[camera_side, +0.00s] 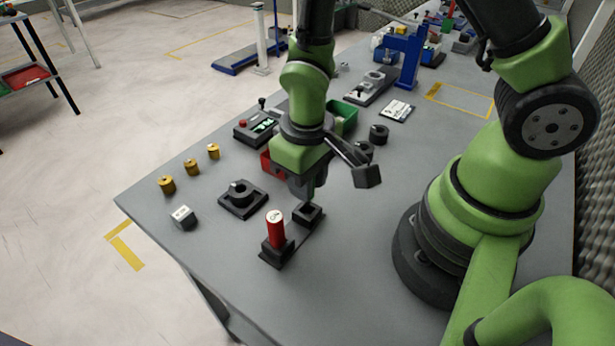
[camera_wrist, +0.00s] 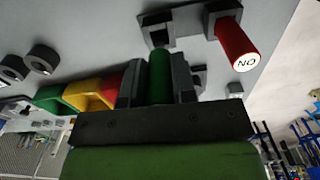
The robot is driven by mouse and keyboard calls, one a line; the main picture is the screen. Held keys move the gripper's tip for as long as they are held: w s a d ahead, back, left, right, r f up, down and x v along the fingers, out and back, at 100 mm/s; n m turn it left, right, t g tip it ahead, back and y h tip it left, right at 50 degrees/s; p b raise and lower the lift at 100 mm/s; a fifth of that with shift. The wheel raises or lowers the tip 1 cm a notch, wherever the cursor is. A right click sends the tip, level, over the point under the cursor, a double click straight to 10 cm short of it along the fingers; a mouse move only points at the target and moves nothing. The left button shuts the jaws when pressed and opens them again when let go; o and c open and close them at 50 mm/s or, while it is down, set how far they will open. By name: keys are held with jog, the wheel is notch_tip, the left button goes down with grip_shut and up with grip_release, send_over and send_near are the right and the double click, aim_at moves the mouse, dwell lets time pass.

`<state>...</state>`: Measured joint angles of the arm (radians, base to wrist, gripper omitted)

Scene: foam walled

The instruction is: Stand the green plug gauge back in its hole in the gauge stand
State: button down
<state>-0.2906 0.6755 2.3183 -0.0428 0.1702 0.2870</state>
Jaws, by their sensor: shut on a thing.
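The green plug gauge (camera_wrist: 159,76) is clamped between the two fingers of my gripper (camera_wrist: 157,82) in the wrist view. In the side view my gripper (camera_side: 308,188) is just above the empty socket block (camera_side: 308,214) of the gauge stand, and its fingers hide the green gauge. The socket's dark hole (camera_wrist: 159,38) shows just beyond the gauge's far end in the wrist view; I cannot tell the exact gap. The red plug gauge (camera_side: 275,229) stands upright in the stand's other block (camera_side: 277,252); it also shows in the wrist view, marked "NO" (camera_wrist: 238,47).
A black block with a round ring (camera_side: 242,198) and a white labelled cube (camera_side: 183,217) lie left of the stand. Several brass pieces (camera_side: 191,167) stand near the table edge. Red (camera_side: 271,166) and green bins (camera_side: 345,116) sit behind my gripper. The table front of the stand is clear.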

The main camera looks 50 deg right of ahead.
jog(key=shift+f, duration=1.8)
jog(key=c, duration=0.8)
grip_release()
jog(key=shift+c, duration=0.2)
notch_tip(320, 180, up, 10)
jog(key=shift+r, duration=0.1)
jog(key=s+d+r+m+t+y, duration=0.1)
jog(key=s+d+r+t, duration=0.1)
jog(key=r, duration=0.6)
jog(key=s+d+r+m+t+y, duration=0.1)
jog(key=s+d+r+m+t, duration=0.1)
jog(key=s+r+t, duration=0.3)
notch_tip(320, 180, up, 4)
jog(key=shift+s+r+m, duration=0.1)
jog(key=shift+s+m, duration=0.2)
jog(key=shift+s, duration=0.25)
